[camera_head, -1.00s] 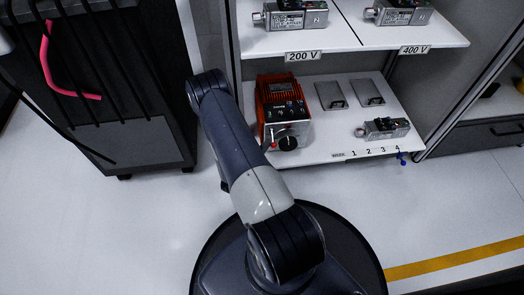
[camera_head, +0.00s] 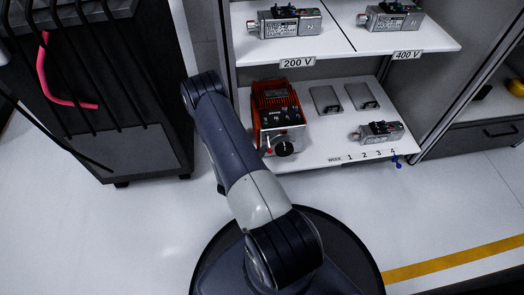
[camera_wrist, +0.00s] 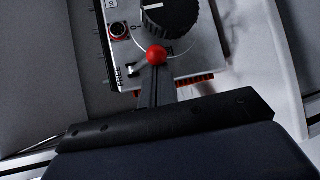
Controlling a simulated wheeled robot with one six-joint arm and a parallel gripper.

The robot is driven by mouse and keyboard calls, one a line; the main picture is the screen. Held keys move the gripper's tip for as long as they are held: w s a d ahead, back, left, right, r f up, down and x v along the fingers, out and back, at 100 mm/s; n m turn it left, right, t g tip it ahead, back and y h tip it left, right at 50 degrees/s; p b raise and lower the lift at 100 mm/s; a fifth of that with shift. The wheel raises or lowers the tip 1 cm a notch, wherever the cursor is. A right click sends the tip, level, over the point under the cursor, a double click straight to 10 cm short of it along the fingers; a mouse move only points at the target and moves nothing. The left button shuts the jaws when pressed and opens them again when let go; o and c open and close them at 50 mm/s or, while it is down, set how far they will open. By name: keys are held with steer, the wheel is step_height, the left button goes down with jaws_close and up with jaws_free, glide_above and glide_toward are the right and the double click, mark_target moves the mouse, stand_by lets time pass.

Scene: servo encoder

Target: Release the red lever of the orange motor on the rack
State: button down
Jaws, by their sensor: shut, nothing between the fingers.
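The orange motor (camera_head: 273,97) stands on the lower rack shelf at its left end, with a grey front panel and a black round knob (camera_head: 284,149). In the wrist view that knob (camera_wrist: 168,15) is at the top, on the panel (camera_wrist: 205,50). The lever's red ball (camera_wrist: 156,55) is just below the knob; a label that seems to read FREE is to its left. My gripper (camera_wrist: 155,75) is shut, its fingertips right at the red ball in the picture, with nothing between them. Whether they touch it I cannot tell. In the head view my arm hides the gripper.
The rack's lower shelf (camera_head: 330,150) also holds two flat grey plates and a silver motor (camera_head: 380,131) at right. The upper shelf, labelled 200 V and 400 V, carries two more silver motors. A dark cabinet (camera_head: 135,150) stands at left. White floor is clear in front.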

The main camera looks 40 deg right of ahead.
mark_target(269, 146)
steer(key=shift+s+r+n+y+p, duration=0.1)
steer(key=shift+r+n+y+p, duration=0.2)
steer(key=shift+r+y+p, duration=0.15)
steer(key=shift+r+n+g+y+p, duration=0.8)
steer(key=shift+g+y+p, duration=0.3)
steer(key=shift+g+p, duration=0.15)
steer(key=shift+r+n+g+y+p, duration=0.7)
steer(key=shift+r+g+y+p, duration=0.3)
steer(key=shift+g, duration=0.35)
steer(key=shift+r, duration=0.15)
steer(key=shift+r+p, duration=0.4)
steer(key=shift+r, duration=0.3)
